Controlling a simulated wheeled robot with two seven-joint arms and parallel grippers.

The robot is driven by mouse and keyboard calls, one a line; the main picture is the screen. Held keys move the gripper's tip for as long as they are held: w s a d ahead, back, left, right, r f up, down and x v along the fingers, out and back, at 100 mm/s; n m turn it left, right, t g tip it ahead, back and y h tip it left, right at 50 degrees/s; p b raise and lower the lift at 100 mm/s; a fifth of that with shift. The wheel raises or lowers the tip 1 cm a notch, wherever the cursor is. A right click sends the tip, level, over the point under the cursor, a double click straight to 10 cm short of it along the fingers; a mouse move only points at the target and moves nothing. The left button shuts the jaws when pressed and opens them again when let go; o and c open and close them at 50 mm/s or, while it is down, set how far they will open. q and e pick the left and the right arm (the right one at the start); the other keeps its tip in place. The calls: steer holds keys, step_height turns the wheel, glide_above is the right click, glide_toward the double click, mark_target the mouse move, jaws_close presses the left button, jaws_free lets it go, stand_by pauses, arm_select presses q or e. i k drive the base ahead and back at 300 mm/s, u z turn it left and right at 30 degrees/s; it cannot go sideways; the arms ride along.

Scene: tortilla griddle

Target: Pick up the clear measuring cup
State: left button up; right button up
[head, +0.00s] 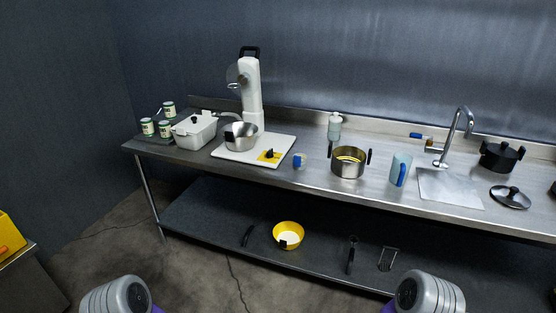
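Two see-through vessels with blue handles stand on the steel counter, and I cannot tell for certain which is the measuring cup. One is a small clear cup (304,161) just right of the white board, with a blue part on its left. The other is a taller pale, translucent jug (406,161) between the steel pot and the sink, its blue handle facing front. Both stand apart from other things. Only rounded grey parts of my two arms show at the bottom edge, well short of the counter. Neither gripper is in view.
A steel pot (347,168) stands between the two vessels, with a bottle (334,128) behind it. A white mixer (251,95) and steel bowl are on the left. The faucet (461,130) and black pot (499,157) are right. A yellow bowl (288,230) sits on the lower shelf.

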mark_target(300, 160)
steer(key=u, duration=0.3)
steer(key=i, duration=1.2)
steer(key=z, duration=0.25)
